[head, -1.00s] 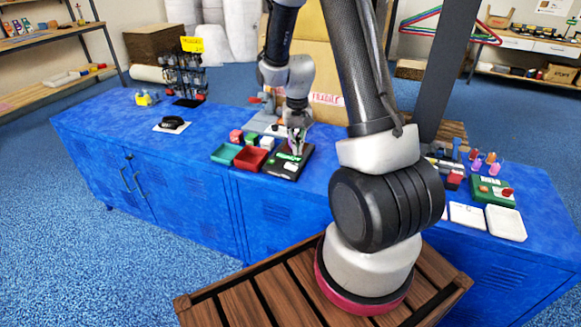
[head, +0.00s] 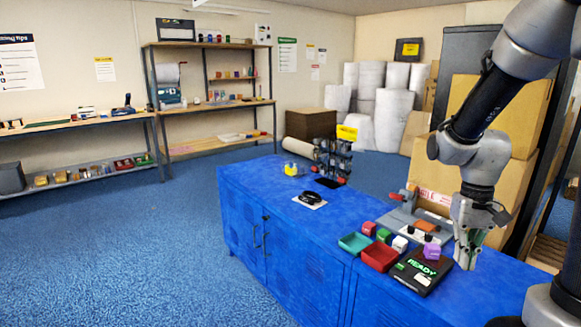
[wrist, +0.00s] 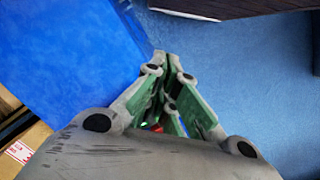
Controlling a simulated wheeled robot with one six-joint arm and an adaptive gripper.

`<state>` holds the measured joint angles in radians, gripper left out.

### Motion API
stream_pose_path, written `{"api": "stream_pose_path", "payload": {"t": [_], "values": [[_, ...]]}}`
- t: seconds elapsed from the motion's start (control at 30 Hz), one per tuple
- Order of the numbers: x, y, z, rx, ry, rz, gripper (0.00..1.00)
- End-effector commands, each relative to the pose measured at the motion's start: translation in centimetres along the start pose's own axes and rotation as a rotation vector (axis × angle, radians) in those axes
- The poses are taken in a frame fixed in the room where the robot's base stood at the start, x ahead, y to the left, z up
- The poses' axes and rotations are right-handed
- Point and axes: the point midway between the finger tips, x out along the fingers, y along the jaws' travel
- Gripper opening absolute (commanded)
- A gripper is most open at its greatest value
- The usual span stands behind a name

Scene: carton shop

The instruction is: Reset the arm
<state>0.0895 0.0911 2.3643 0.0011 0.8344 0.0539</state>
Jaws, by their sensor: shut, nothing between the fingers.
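My gripper (head: 467,262) hangs fingers down beside the right edge of the black READY device (head: 416,274). Its fingers are shut and empty, and in the wrist view the green-padded fingers (wrist: 167,65) meet over the floor beside the blue cabinet. My arm (head: 480,110) comes in from the upper right of the head view. A purple block (head: 432,252) sits on the device, left of the fingers and apart from them.
The blue cabinet (head: 300,250) carries a teal tray (head: 354,243), a red tray (head: 379,256), small coloured blocks, a black ring on a white card (head: 311,204) and a dark rack (head: 333,160). Large cartons (head: 500,110) stand behind. Open carpet (head: 130,240) lies left.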

Motion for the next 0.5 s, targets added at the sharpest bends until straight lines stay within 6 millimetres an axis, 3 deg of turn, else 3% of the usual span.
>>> {"api": "stream_pose_path", "payload": {"t": [0.1,0.3,0.5], "values": [[-3.9,-0.3,3.7,-0.045,0.073,-0.001,0.00],[-8.3,-0.6,9.2,-0.099,0.231,-0.006,0.00],[-11.4,-0.9,12.1,-0.125,0.418,-0.017,0.00]]}}
